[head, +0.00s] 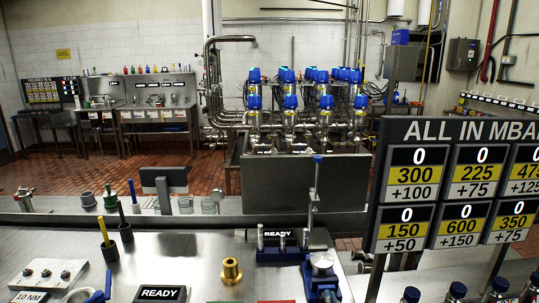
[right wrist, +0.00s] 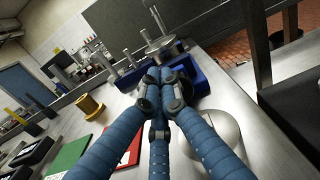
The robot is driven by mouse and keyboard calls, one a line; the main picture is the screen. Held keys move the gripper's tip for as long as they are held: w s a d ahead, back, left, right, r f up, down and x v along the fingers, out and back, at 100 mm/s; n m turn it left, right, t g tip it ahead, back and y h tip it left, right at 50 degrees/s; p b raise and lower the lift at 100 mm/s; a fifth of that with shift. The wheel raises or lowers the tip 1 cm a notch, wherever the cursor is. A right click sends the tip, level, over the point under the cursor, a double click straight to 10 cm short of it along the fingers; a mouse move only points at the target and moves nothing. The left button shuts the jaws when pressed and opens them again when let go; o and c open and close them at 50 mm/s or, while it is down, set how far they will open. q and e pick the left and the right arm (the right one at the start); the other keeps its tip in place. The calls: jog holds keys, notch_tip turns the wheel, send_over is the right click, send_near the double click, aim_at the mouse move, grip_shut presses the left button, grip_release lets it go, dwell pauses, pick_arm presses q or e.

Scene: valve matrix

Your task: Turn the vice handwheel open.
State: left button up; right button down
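The vice is a dark blue body with a silver round piece on top, which I take for the handwheel (head: 321,260); it stands at the bottom centre-right of the head view. In the right wrist view the silver handwheel (right wrist: 165,46) and blue vice (right wrist: 207,78) lie just beyond my fingertips. My right gripper (right wrist: 166,80) has blue ribbed fingers drawn together, with nothing visible between them. Its tips overlap the vice in that view; contact is unclear. My left gripper is not clearly visible.
A blue base with upright silver posts and a READY label (head: 279,234) stands behind left. A brass piece (head: 231,271) and a red mat (right wrist: 122,150) lie left of the vice. The pressure board (head: 457,130) rises at right. Bare steel table lies around the brass piece.

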jog(key=shift+w+a+r+p, duration=0.1)
jog(key=shift+a+r+p, duration=0.25)
jog(key=shift+r, duration=0.35)
jog(key=shift+s+a+f, duration=0.15)
jog(key=shift+s+f, duration=0.15)
jog(key=shift+s, duration=0.1)
jog(key=s, duration=0.5)
jog(key=shift+d+f, duration=0.1)
jog(key=shift+d, duration=0.25)
jog(key=shift+w, duration=0.1)
